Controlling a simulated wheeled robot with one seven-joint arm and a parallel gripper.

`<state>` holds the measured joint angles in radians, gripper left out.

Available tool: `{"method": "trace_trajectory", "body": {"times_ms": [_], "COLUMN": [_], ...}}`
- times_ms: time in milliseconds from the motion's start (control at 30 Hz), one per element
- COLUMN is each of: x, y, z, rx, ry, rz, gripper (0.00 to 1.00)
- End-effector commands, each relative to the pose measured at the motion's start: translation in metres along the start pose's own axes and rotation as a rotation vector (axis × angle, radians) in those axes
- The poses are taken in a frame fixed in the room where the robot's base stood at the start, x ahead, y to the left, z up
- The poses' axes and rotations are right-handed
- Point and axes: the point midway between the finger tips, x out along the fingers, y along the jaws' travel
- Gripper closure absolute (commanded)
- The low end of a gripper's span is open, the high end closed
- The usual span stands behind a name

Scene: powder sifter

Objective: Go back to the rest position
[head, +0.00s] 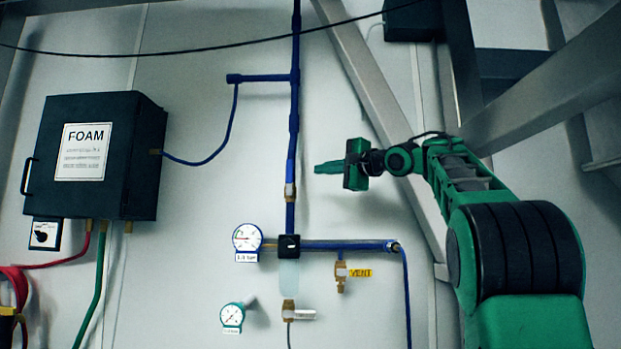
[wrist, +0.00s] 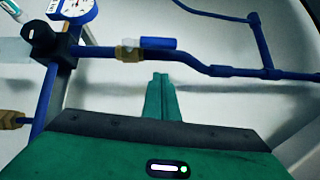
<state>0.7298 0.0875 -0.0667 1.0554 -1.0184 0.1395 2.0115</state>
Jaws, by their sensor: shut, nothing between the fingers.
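My gripper (head: 328,168) is green and points left in the head view, in front of the wall and to the right of the blue vertical pipe (head: 293,110). Its fingers are together with nothing between them. In the wrist view the closed fingers (wrist: 161,92) show at the centre, with the blue pipe (wrist: 230,71) beyond them. I cannot tell the exact gap between the fingers and the pipe. No object is held.
A dark FOAM box (head: 108,155) hangs at the left. Gauges (head: 247,238) (head: 232,316), a black valve knob (head: 289,246) and a brass VENT valve (head: 341,275) sit below my gripper. A grey diagonal beam (head: 375,95) stands near my arm. A black cable (head: 200,48) crosses above.

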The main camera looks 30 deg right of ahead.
Motion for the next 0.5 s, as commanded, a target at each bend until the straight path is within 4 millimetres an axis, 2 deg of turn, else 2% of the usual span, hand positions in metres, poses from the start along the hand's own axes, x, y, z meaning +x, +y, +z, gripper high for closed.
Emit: {"method": "trace_trajectory", "body": {"times_ms": [100,300,500], "x": [-0.025,-0.057,-0.072], "y": [-0.004,-0.006,-0.006], "z": [0.003,0.005,0.006], "rx": [-0.003,-0.002,-0.001], "ry": [0.0,-0.004,-0.007], "rz": [-0.002,-0.002,0.0], "gripper": [1.0,1.0,1.0]}}
